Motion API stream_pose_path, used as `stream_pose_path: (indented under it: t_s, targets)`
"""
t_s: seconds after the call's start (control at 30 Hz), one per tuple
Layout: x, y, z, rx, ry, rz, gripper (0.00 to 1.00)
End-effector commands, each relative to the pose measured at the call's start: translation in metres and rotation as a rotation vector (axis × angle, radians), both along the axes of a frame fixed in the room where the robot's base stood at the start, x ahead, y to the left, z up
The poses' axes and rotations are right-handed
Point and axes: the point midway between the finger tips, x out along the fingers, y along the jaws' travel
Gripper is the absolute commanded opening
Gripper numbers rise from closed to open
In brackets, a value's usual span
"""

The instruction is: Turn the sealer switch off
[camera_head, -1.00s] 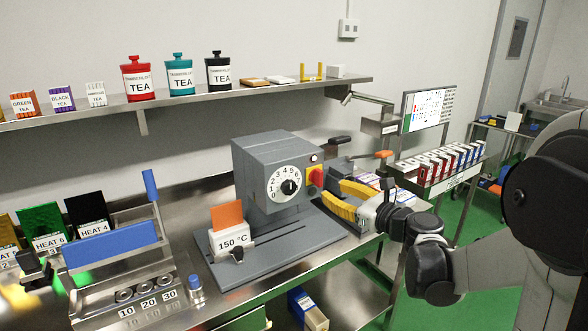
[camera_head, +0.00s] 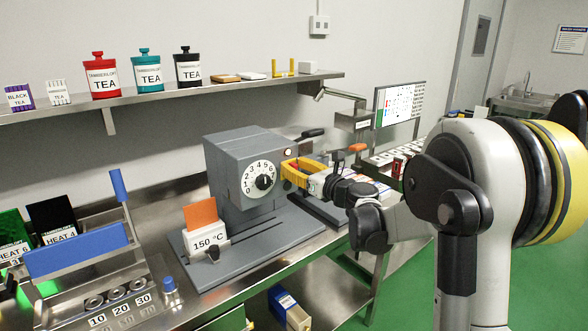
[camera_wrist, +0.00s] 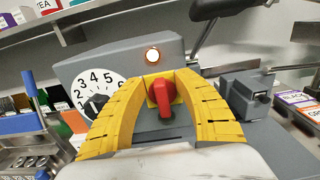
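The sealer (camera_head: 233,160) is a grey box with a white numbered dial (camera_head: 262,180) on its front. Its red switch knob (camera_wrist: 166,97) sits on a yellow plate and shows in the wrist view, with the knob's long side running roughly up and down. A round lamp (camera_wrist: 152,55) above the switch glows. My gripper (camera_wrist: 172,82) has yellow fingers spread on either side of the knob. I cannot tell whether either finger touches it. In the head view my gripper (camera_head: 293,172) is at the sealer's right front and mostly hides the switch.
A white 150 °C card (camera_head: 208,240) and an orange card (camera_head: 200,214) stand before the sealer. A dark-handled lever (camera_wrist: 208,15) rises above and right of my fingers. A grey block (camera_wrist: 250,92) is close on the right. A shelf (camera_head: 150,100) with tea canisters hangs behind.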

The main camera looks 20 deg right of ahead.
Motion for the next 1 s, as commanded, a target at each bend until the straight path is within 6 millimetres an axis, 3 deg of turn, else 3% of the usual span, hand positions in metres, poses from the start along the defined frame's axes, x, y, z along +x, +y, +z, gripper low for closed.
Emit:
stream_pose_path:
  t_s: [0.2,0.3,0.33,0.67,1.0]
  targets:
    - [0.0,-0.0001,0.0003,0.0,0.0,0.0,0.35]
    - [-0.0001,-0.0001,0.0003,0.0,0.0,0.0,0.04]
    - [-0.0001,-0.0001,0.0003,0.0,0.0,0.0,0.0]
    - [-0.0003,0.0002,0.0004,-0.018,-0.006,0.0,0.0]
    - [-0.0014,0.0041,0.0004,-0.19,-0.062,0.001,0.0]
